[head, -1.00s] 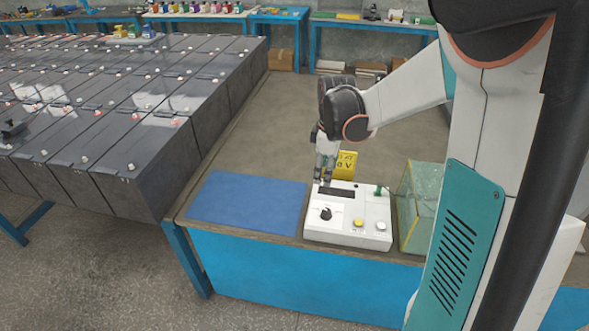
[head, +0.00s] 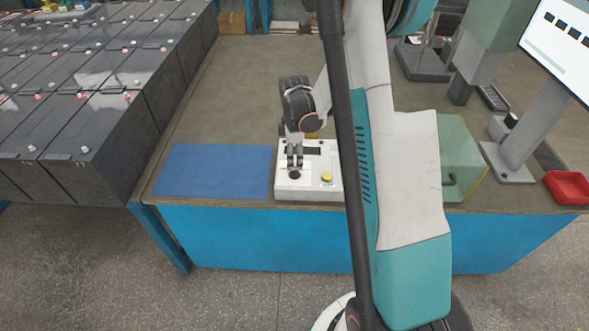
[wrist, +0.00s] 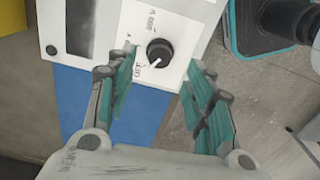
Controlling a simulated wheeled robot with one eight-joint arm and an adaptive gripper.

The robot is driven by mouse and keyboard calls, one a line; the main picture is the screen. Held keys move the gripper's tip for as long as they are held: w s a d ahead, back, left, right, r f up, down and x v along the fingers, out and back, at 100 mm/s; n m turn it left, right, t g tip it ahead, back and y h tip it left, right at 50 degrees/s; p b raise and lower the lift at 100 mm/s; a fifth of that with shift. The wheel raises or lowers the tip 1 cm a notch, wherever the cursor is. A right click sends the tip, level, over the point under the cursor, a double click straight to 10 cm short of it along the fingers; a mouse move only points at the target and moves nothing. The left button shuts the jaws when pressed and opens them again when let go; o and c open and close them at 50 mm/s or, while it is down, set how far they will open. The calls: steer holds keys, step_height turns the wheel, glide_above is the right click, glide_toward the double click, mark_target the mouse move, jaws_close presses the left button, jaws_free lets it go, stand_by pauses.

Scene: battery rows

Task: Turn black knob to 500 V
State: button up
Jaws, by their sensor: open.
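The white tester box (head: 309,190) stands on the table, partly hidden behind my arm in the head view. Its black knob (wrist: 159,52) shows in the wrist view with a pale pointer line aimed toward the lower left, near a printed mark. Other printed marks surround the knob, too small to read surely. My gripper (head: 295,165) is over the box's front left, just above the knob (head: 294,174). In the wrist view my gripper (wrist: 160,95) is open, with its teal-padded fingers apart and nothing between them. The knob lies beyond the fingertips, roughly centred between them.
A yellow button (head: 327,178) sits right of the knob. A blue mat (head: 213,171) lies left of the box. A glass-walled case (head: 462,160) and a red tray (head: 568,187) are to the right. Battery rows (head: 95,130) stand at the left.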

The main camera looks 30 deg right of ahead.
mark_target(295, 169)
step_height(295, 169, down, 5)
steer(key=shift+f+b, duration=0.1)
steer(key=shift+b, duration=0.45)
steer(key=c, duration=1.1)
